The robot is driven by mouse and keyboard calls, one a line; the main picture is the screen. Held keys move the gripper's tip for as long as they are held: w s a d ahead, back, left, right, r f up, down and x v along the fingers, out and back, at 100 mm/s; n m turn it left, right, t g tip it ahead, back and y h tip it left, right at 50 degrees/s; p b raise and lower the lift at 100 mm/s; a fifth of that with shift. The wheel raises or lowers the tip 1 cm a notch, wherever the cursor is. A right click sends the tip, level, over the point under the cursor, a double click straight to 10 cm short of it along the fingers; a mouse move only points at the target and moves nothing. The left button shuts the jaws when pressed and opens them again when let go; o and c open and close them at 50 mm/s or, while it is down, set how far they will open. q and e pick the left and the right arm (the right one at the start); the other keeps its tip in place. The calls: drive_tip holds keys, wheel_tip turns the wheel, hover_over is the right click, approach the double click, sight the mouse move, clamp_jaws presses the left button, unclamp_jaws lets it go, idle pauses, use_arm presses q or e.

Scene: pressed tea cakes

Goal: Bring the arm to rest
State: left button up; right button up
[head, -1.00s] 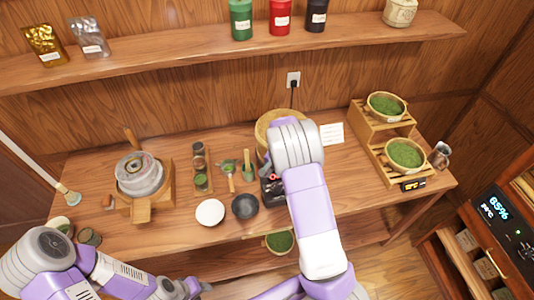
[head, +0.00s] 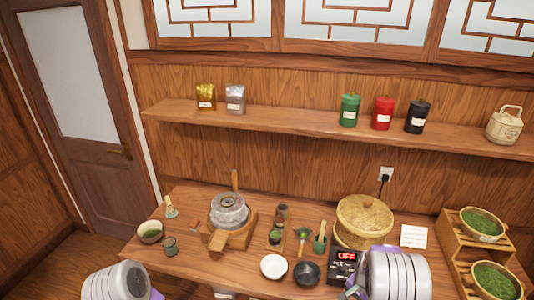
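The big pale, rounded segment of my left arm (head: 115,282) shows at the bottom left edge, in front of the wooden table (head: 185,255). The ringed pale segment of my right arm (head: 395,275) shows at the bottom right, covering part of the table's front. Neither gripper can be made out; both arms run out of the picture below. Whether either gripper holds anything is hidden.
A stone mill (head: 229,210), a white bowl (head: 274,266), a dark bowl (head: 307,273), a lidded round basket (head: 363,220) and a black box reading OFF (head: 345,262) stand on the table. A stepped rack (head: 452,238) with green-filled baskets is at right.

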drive_tip(key=s+a+f+n+b, duration=0.2)
drive_tip(key=a+f+b, duration=0.1)
drive_tip(key=f, duration=0.7)
use_arm(q)
wheel_tip(320, 180, down, 13)
drive_tip(key=w+b, duration=0.1)
drive_tip(key=b, duration=0.7)
drive_tip(key=shift+w+r+b, duration=0.15)
drive_tip(key=shift+w+b, duration=0.05)
drive_tip(key=shift+b, duration=0.1)
use_arm(e)
drive_tip(key=s+a+f+n+y, duration=0.2)
drive_tip(key=s+a+f, duration=0.4)
drive_tip(key=s+a, duration=0.2)
drive_tip(key=s+a+f+n+y, duration=0.2)
drive_tip(key=s+a+f+n, duration=0.1)
drive_tip(key=s+a+f, duration=0.3)
drive_tip(key=s+a, duration=0.2)
drive_tip(key=s, duration=0.1)
drive_tip(key=shift+s+a+f+n+t, duration=0.15)
drive_tip(key=shift+s+f+n+t, duration=0.05)
drive_tip(key=shift+f+n+t, duration=0.15)
